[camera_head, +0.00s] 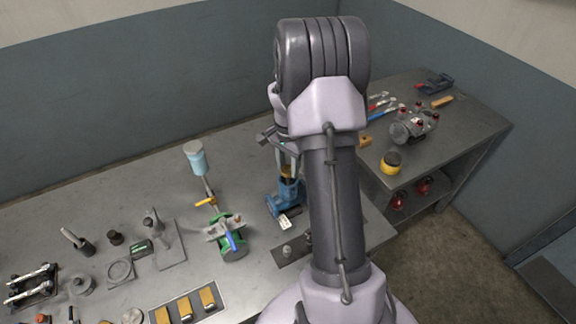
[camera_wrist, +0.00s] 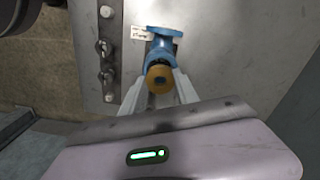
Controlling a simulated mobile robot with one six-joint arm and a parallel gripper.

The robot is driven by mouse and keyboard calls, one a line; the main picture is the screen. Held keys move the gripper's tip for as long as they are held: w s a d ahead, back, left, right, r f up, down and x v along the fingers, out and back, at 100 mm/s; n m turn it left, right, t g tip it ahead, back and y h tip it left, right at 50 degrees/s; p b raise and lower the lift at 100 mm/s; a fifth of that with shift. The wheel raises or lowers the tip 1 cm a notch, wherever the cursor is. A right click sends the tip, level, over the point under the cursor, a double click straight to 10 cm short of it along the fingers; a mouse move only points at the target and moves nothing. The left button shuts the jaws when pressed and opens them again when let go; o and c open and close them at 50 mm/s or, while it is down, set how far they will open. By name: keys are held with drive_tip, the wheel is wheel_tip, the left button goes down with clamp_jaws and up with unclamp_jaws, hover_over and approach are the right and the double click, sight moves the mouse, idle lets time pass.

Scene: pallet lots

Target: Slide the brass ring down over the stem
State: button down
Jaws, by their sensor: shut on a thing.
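The brass ring (camera_wrist: 158,82) sits between the two fingertips of my gripper (camera_wrist: 159,88) in the wrist view, and the gripper is shut on it. Beyond the ring is a blue valve body (camera_wrist: 161,45) with a flange. The dark stem (camera_wrist: 159,62) shows only in part beside the ring. In the head view my gripper (camera_head: 287,162) points down over the blue valve body (camera_head: 283,203), with the ring (camera_head: 287,172) just above it. I cannot tell whether the ring is around the stem.
A white tag (camera_head: 286,222) lies by the valve. A green-flanged valve with a blue handle (camera_head: 232,240) stands to the left. A dark plate (camera_head: 290,250) with small fittings is in front. A second bench (camera_head: 470,125) with tools is at right.

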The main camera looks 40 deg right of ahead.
drive_tip(key=shift+f+b, duration=1.2)
drive_tip(key=shift+f, duration=0.15)
drive_tip(key=shift+c, duration=2.2)
unclamp_jaws()
drive_tip(key=shift+r+p, duration=2.45)
drive_tip(key=shift+r, duration=1.15)
drive_tip(key=shift+f, duration=0.1)
